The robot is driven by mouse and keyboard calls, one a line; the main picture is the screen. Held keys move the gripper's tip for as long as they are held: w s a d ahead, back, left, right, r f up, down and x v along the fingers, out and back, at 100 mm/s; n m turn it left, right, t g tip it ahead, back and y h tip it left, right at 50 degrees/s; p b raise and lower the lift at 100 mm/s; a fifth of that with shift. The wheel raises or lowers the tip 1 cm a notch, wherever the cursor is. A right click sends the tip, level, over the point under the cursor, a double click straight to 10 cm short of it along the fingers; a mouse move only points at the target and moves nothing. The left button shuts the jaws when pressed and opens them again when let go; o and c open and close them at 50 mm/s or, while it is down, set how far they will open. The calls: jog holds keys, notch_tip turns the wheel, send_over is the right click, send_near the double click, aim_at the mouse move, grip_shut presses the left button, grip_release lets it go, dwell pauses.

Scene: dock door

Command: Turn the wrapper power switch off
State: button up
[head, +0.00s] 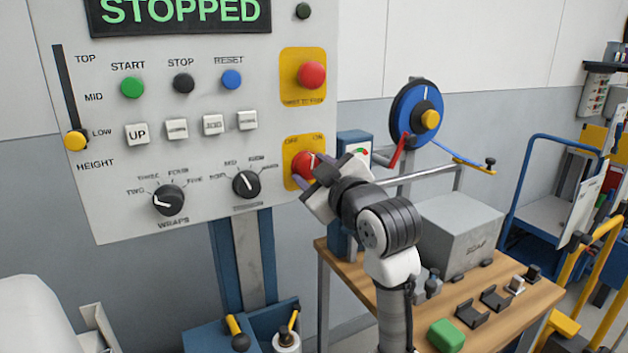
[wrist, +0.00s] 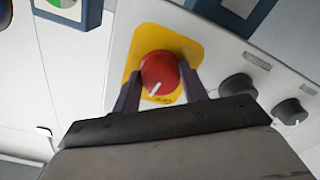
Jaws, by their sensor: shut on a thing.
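The wrapper power switch is a red round knob (head: 304,163) on a yellow plate marked OFF and ON, at the lower right of the grey control panel (head: 120,210). Its white pointer line leans toward the ON side in the head view. The knob also shows in the wrist view (wrist: 160,73), on its yellow plate (wrist: 178,42). My gripper (head: 308,171) is at the panel, with one finger on each side of the knob. In the wrist view my gripper (wrist: 160,92) is shut on the knob. Part of the plate is hidden by my gripper.
A red emergency button (head: 312,75) sits above the switch. Black dials, including the wraps dial (head: 168,200), lie to its left. The display (head: 180,12) reads STOPPED. A wooden bench (head: 490,320) with a grey scrap box (head: 458,240) stands at the lower right.

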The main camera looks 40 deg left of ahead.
jog(key=shift+r+n+b, duration=0.1)
jog(key=shift+n+b, duration=2.3)
jog(key=shift+n, duration=3.1)
jog(key=o, duration=1)
jog(key=b+v, duration=0.2)
jog(key=v, duration=1.1)
jog(key=shift+d, duration=0.4)
jog(key=shift+s, duration=0.15)
